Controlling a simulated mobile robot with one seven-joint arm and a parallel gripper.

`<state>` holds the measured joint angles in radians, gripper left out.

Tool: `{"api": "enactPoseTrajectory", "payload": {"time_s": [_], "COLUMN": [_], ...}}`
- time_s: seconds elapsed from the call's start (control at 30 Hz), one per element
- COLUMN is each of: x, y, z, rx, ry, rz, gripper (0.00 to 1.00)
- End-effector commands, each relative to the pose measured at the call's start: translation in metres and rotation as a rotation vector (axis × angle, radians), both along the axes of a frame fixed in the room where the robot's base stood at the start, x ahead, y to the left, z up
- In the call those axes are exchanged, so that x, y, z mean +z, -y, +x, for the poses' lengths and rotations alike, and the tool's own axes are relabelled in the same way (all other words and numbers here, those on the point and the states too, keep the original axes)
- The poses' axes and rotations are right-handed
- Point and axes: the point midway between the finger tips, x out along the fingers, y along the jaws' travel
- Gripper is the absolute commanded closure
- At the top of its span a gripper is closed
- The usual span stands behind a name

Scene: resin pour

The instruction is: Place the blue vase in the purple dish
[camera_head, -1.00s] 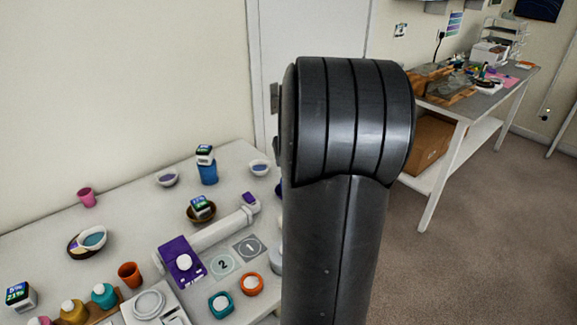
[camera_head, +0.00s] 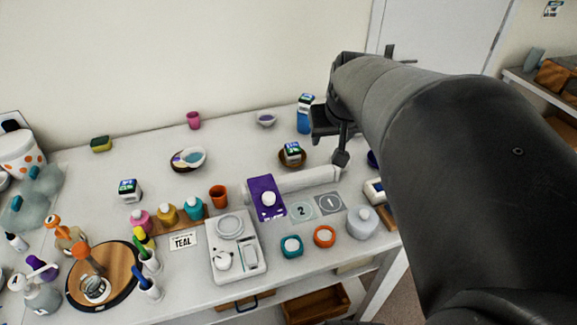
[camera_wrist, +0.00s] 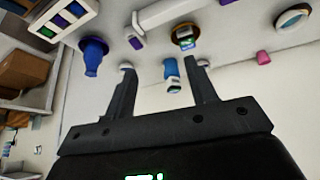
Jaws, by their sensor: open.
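In the wrist view, seen upside down, a blue vase-like shape (camera_wrist: 91,68) shows against a dark purple-blue dish (camera_wrist: 92,46), left of my fingers. I cannot tell whether it stands inside the dish or behind it. In the head view only a dark blue-purple sliver (camera_head: 372,158) of these shows beside my arm. My gripper (camera_wrist: 160,72) is open and empty, and it also shows above the back right of the table in the head view (camera_head: 340,153). A blue container with a small display box on top (camera_head: 304,120) shows between my fingers in the wrist view (camera_wrist: 171,80).
A brown bowl with a display box (camera_head: 292,155) and a small purple-filled bowl (camera_head: 265,119) stand near my gripper. A white roll (camera_head: 305,180), a scale (camera_head: 238,250) and several jars crowd the front. Bare tabletop (camera_head: 235,150) lies at the back middle.

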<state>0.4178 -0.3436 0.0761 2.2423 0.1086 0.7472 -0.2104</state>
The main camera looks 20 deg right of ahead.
Motion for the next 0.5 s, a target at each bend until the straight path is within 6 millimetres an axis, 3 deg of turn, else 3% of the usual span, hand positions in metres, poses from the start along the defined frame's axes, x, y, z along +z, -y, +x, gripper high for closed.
{"api": "enactPoseTrajectory", "payload": {"time_s": [0.03, 0.2, 0.33, 0.5], "x": [0.003, 0.0, -0.007, -0.014], "y": [-0.022, -0.075, -0.099, -0.111], "z": [-0.015, -0.067, -0.1, -0.124], "rx": [0.034, 0.114, 0.16, 0.193], "ry": [0.004, 0.002, -0.001, -0.003], "rz": [-0.002, 0.006, 0.014, 0.022], "gripper": [0.48, 0.48, 0.48, 0.48]}}
